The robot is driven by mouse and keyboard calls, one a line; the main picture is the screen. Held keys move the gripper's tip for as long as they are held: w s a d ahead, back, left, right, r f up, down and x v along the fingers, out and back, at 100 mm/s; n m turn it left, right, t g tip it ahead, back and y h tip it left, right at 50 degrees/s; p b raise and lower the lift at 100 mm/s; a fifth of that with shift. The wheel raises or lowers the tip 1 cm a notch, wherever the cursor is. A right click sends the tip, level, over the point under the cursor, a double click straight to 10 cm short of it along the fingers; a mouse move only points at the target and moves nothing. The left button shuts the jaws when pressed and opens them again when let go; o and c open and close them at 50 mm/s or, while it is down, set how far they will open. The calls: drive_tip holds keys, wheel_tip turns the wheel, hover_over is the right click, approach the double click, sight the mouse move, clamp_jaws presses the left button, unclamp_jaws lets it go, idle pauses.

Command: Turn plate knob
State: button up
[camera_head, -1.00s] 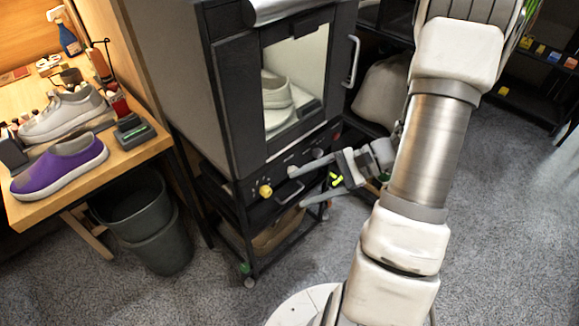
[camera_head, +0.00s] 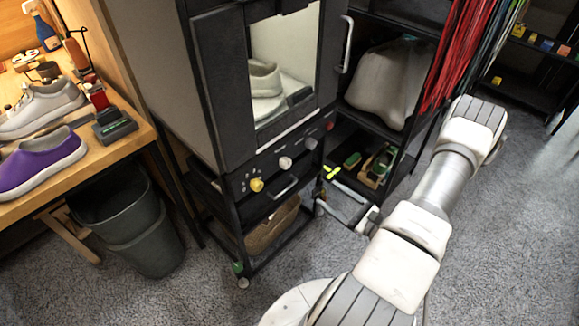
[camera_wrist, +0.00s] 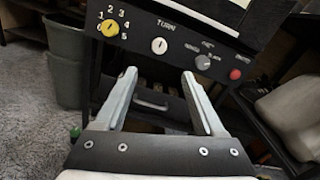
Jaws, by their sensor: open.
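A control panel on the front of the black cabinet (camera_head: 221,85) carries a yellow knob (camera_head: 256,184), a white knob (camera_head: 285,163), a grey knob (camera_head: 311,143) and a red button (camera_head: 330,125). The wrist view shows the yellow knob (camera_wrist: 110,28) beside numbers, and the white knob (camera_wrist: 159,46) under lettering like "TURN". No label reading "plate" is legible. My gripper (camera_wrist: 159,74) is open and empty, its fingertips appearing just below the white knob and apart from it. In the head view my gripper is low, right of the panel.
A pale sneaker (camera_head: 265,82) shows through the cabinet window. A drawer handle (camera_wrist: 151,104) lies below the panel, between my fingers in the wrist view. Nested bins (camera_head: 150,245) stand left of the cabinet. A dark shelf (camera_head: 400,20) stands right. Grey floor is open in front.

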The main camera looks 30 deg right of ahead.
sight(288, 165)
drive_tip(key=b+x, duration=0.1)
drive_tip(key=x, duration=1.5)
drive_tip(key=shift+w+b, duration=0.1)
drive_tip(key=shift+b, duration=0.3)
clamp_jaws()
